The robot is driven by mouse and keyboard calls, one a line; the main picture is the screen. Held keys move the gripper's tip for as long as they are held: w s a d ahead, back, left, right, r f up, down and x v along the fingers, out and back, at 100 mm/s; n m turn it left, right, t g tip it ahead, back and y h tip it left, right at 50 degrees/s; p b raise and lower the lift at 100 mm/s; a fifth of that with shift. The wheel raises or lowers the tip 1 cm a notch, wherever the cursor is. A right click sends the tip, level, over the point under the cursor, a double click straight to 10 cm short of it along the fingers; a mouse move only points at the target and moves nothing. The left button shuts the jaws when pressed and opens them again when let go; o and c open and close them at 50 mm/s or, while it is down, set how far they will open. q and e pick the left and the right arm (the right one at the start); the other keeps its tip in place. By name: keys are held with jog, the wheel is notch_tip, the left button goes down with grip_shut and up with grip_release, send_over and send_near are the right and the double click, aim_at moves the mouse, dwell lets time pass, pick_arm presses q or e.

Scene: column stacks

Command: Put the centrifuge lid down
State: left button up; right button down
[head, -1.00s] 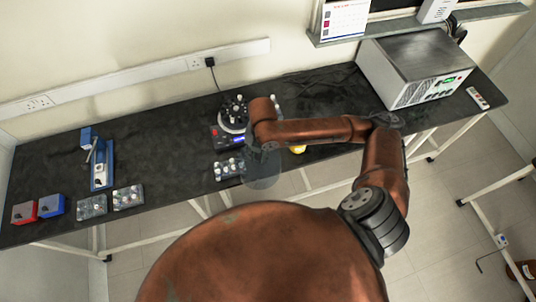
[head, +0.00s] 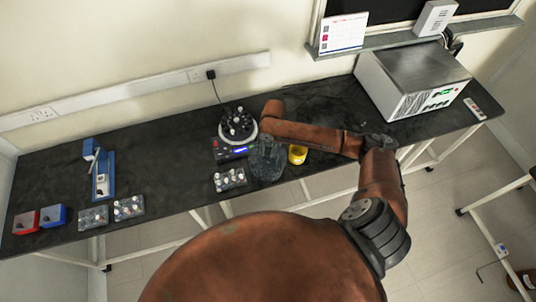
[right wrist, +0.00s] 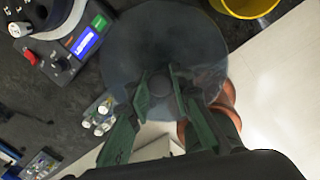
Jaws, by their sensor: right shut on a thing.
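The centrifuge lid (head: 268,168) is a clear, greyish round cover at the front of the dark bench, right of the centrifuge. It also shows in the right wrist view (right wrist: 150,50) as a broad see-through disc. My right gripper (right wrist: 160,82) is shut on the lid's knob, which the fingers partly hide; in the head view the gripper (head: 266,146) is hard to make out against the lid. The centrifuge (head: 230,152) stands open, with its rotor (head: 238,126) uncovered and a lit blue display. I cannot tell whether the lid touches the bench. My left gripper is not in view.
A yellow cup (head: 297,155) stands close to the lid's right. A tube rack (head: 229,180) is close on its left, at the front edge. More racks and red and blue boxes lie at the left. A large metal instrument (head: 412,80) stands at the right. The bench behind is clear.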

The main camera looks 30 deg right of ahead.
jog(key=shift+w+d+f, duration=0.15)
jog(key=shift+f, duration=0.15)
notch_tip(320, 180, down, 2)
jog(key=shift+f+p, duration=0.1)
jog(key=shift+p, duration=0.25)
jog(key=shift+f, duration=0.5)
jog(key=c, duration=1.7)
grip_release()
jog(key=shift+f, duration=0.1)
jog(key=shift+d, duration=0.1)
jog(key=r, duration=1.2)
jog(key=shift+s+d+r+b, duration=0.15)
jog(key=shift+s+d+b, duration=0.1)
jog(key=shift+d+b, duration=0.1)
